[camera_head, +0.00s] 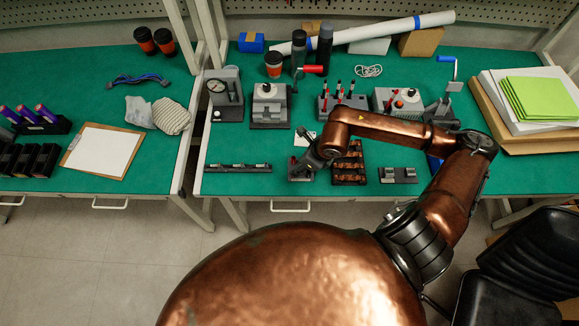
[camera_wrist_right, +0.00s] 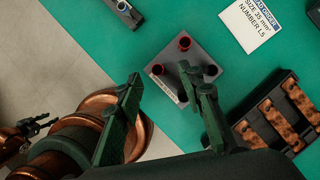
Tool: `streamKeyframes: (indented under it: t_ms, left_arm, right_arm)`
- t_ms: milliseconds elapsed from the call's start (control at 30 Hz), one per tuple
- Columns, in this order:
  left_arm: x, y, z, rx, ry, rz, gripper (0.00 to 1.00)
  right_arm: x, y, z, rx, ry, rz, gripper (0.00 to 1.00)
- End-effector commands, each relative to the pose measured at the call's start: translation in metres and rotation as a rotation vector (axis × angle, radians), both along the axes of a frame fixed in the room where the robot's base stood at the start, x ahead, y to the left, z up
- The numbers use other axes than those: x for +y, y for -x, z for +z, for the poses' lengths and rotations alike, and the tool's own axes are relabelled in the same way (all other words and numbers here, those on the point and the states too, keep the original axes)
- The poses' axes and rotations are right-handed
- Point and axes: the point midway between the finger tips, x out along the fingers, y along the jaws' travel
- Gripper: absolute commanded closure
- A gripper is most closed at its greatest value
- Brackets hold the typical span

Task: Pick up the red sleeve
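A rack of copper bars (camera_head: 349,164) stands close on the right of the right gripper. A white label card (camera_wrist_right: 253,22) lies behind the block. A dark rail (camera_head: 238,168) lies to the left along the bench front. Bench tools stand behind.

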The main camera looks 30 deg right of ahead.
Motion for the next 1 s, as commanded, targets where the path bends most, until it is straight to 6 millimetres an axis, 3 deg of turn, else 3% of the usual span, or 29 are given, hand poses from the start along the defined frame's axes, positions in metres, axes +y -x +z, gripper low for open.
streamKeyframes:
  t_ms: [267,567,800,1000]
  left_arm:
    - [0.000,0.001,-0.003,0.002,0.000,0.000,0.60]
    - [0.000,0.002,-0.007,0.004,0.000,0.000,0.60]
    - [0.000,0.001,-0.006,0.003,0.001,-0.001,0.60]
    - [-0.001,0.001,-0.006,0.003,0.001,-0.001,0.60]
  right_arm:
    - [0.009,-0.009,-0.023,0.000,-0.005,0.007,0.65]
    - [0.015,-0.019,-0.062,0.000,-0.006,0.005,0.65]
    - [0.014,-0.019,-0.064,-0.001,-0.004,0.003,0.65]
    - [0.014,-0.019,-0.064,-0.001,-0.004,0.003,0.79]
